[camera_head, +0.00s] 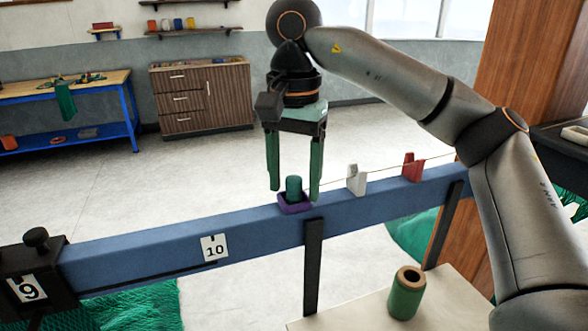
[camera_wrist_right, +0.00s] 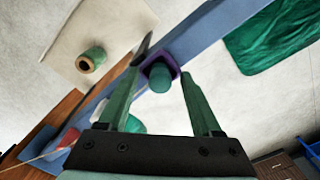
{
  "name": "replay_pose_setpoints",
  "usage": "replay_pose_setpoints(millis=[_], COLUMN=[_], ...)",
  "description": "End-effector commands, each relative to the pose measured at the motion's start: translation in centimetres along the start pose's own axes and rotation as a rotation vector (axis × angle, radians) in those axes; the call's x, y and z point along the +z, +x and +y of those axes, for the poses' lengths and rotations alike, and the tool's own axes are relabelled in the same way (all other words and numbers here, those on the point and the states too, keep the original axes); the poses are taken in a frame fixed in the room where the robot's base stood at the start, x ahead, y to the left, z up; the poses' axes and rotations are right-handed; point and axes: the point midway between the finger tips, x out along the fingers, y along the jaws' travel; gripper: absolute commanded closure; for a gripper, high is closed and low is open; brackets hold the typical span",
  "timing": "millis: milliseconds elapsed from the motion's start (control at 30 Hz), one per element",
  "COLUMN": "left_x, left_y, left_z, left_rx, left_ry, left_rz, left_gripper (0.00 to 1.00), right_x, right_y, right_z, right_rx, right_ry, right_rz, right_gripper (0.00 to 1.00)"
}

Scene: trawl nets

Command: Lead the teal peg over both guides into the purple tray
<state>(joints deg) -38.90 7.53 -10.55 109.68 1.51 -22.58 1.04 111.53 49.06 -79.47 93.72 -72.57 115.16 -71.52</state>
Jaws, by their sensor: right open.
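The teal peg (camera_head: 294,186) stands upright in the small purple tray (camera_head: 297,209) on the blue beam. In the right wrist view the peg (camera_wrist_right: 159,82) and the tray (camera_wrist_right: 174,69) show between the fingertips. My right gripper (camera_head: 295,193) points down with its green fingers open, one on either side of the peg and apart from it. The white guide (camera_head: 356,181) and the red guide (camera_head: 412,168) stand on the beam to the right. A thin cord runs over both guides towards the peg; its end at the peg is hard to see. My left gripper is out of view.
The blue beam (camera_head: 150,250) crosses the view, with a black clamp (camera_head: 35,270) at its left end. A green spool (camera_head: 406,293) stands on a pale table in front. Green netting hangs below the beam. Space above the beam's left part is clear.

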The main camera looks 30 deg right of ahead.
Motion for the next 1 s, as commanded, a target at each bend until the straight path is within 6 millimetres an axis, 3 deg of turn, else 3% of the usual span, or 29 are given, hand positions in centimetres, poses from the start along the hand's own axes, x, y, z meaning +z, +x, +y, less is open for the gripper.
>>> replay_pose_setpoints(millis=[167,433,600,1000], left_x=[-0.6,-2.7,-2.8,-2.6], left_y=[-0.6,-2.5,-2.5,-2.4], left_z=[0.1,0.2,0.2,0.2], left_rx=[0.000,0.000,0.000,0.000], left_ry=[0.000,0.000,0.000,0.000], left_rz=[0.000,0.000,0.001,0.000], left_gripper=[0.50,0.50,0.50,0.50], right_x=[0.0,0.0,0.0,0.0], right_y=[-1.9,-8.3,-10.5,-12.4], right_z=[0.0,0.0,0.0,0.0], right_rx=[-0.003,-0.005,-0.003,-0.001], right_ry=[0.000,0.002,0.003,0.000], right_rz=[0.002,0.005,0.004,0.000], right_gripper=[0.34,0.34,0.34,0.34])
